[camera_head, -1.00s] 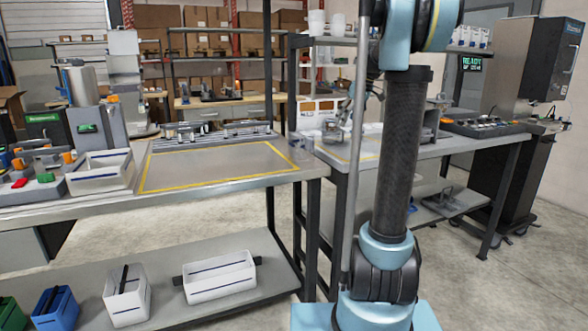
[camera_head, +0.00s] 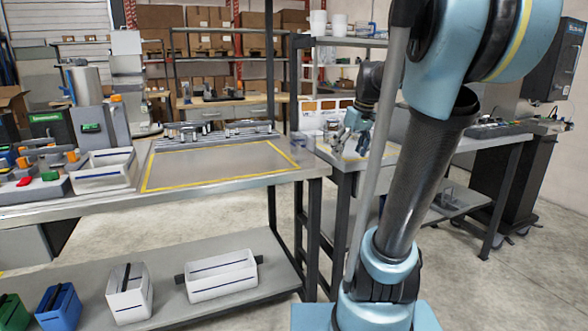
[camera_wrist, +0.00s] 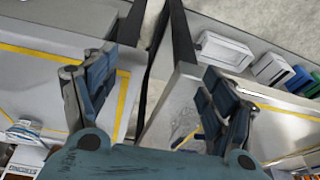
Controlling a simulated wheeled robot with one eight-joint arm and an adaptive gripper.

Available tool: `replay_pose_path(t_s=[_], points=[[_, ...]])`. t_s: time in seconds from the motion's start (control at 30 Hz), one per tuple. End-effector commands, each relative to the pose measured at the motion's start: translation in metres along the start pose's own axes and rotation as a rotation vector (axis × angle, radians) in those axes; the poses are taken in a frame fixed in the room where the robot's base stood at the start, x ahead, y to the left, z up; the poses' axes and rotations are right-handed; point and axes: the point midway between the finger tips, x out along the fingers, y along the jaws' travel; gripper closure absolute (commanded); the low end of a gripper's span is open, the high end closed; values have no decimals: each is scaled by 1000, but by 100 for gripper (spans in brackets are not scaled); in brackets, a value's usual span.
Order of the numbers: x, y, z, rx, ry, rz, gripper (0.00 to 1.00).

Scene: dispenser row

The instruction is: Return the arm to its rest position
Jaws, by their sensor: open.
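My gripper (camera_head: 355,140) is at the end of my arm, above the left part of the right-hand workbench (camera_head: 460,146). In the wrist view my gripper (camera_wrist: 158,80) shows two dark blue fingers spread wide apart, with nothing between them. The gap between the two benches lies beneath it there. My own arm rises at the right of the head view and hides part of the right bench.
The left workbench (camera_head: 220,165) has a bare area outlined in yellow. White bins (camera_head: 222,276) and a blue bin (camera_head: 58,308) stand on its lower shelf. A white tray (camera_head: 103,172) sits at its left. A dark cabinet (camera_head: 515,160) stands at right.

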Motion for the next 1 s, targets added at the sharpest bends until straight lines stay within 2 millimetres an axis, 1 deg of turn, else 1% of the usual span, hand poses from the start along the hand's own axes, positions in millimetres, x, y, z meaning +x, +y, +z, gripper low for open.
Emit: replay_pose_path(t_s=[0.03,0.17,0.3,0.5,0.7,0.83,0.9,1.0], points=[[6,-9,17,20,-7,7,23],[22,-29,56,86,-24,27,23],[41,-48,98,158,-39,50,23],[75,-70,158,261,-57,86,23],[111,-86,213,356,-68,125,23],[129,-91,237,400,-72,142,23],[135,-91,246,416,-72,149,23],[139,-92,252,429,-73,154,23]])
